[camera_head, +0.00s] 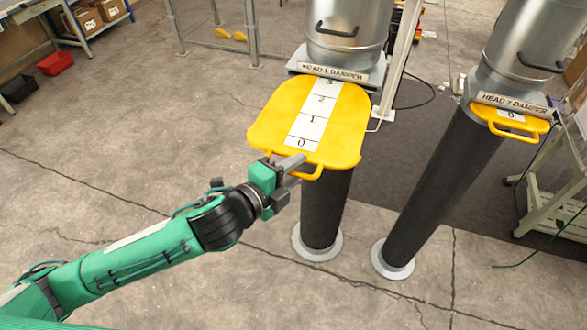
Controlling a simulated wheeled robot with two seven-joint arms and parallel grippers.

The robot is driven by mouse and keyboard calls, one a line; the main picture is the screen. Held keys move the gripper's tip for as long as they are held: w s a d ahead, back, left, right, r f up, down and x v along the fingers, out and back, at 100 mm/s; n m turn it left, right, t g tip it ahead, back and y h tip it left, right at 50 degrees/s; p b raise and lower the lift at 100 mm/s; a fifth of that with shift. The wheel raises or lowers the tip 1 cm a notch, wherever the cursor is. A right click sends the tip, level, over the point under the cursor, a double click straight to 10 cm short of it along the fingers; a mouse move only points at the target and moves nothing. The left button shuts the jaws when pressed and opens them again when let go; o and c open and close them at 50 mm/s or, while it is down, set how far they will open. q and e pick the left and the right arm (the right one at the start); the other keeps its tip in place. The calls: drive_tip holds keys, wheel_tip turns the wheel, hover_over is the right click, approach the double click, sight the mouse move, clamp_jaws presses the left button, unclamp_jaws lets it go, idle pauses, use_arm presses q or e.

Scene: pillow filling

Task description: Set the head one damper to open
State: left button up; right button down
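The head 1 damper is a yellow slide plate (264,128) below the duct with the label "HEAD 1 DAMPER" (333,72). The plate sticks far out toward me, and its white scale (312,118) shows 0, 1, 2 and 3, with 3 close to the label. A yellow handle (311,174) is on its front edge. My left gripper (293,176) is at the left part of this handle, with its grey fingers apart, one above the other. The fingers partly hide the handle, and contact is unclear. My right gripper is not in view.
The head 2 damper (537,126) at the right is pushed in, with only 0 showing. Dark hoses (440,190) run from both dampers to floor flanges. A pale post (397,60) stands between the ducts.

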use_arm(q)
drive_tip(key=shift+w+r, duration=0.1)
drive_tip(key=p+v, duration=0.5)
drive_tip(key=v, duration=0.8)
drive_tip(key=shift+s+a, duration=0.2)
drive_tip(key=shift+s, duration=0.1)
idle(0.6)
